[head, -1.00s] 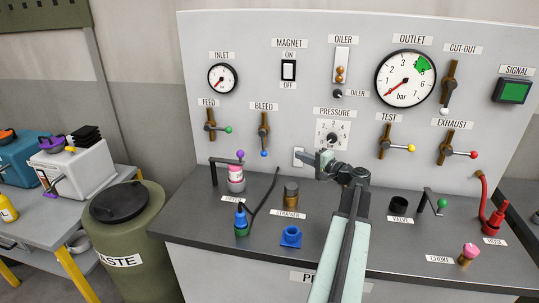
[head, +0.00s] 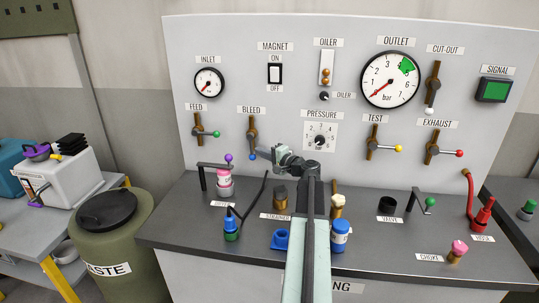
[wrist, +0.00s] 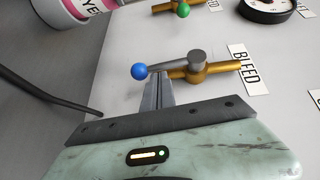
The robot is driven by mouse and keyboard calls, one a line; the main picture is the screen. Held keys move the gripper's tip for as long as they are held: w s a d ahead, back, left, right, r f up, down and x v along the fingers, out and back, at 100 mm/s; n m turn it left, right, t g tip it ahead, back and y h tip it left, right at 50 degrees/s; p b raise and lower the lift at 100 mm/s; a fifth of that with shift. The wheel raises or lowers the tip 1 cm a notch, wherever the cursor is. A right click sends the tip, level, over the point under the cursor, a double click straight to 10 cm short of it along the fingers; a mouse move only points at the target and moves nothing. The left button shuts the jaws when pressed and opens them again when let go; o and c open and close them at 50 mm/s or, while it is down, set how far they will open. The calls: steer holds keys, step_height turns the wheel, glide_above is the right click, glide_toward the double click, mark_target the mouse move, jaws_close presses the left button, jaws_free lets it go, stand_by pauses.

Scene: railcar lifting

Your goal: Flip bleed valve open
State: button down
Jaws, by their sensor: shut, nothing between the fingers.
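The bleed valve (head: 252,134) is a brass body with a grey lever and a blue ball at its end, on the upright grey panel under the BLEED label (head: 251,110). In the head view its lever hangs down, with the blue ball (head: 253,156) at the bottom. My gripper (head: 262,153) is beside the ball end, to its right. In the wrist view the shut fingers (wrist: 158,82) reach the grey lever (wrist: 168,66) close to the blue ball (wrist: 138,72). They are empty; whether they touch the lever I cannot tell.
The feed valve (head: 198,132) with a green ball is to the left. A pink-labelled bottle (head: 224,182) and a black hose (head: 250,200) stand below on the bench.

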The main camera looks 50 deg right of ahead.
stand_by(0.3)
steer(key=shift+w+a+f, duration=0.15)
steer(key=shift+w+a, duration=0.35)
steer(key=shift+w, duration=0.05)
steer(key=s+d, duration=0.2)
steer(key=s, duration=1.1)
steer(key=shift+d, duration=0.3)
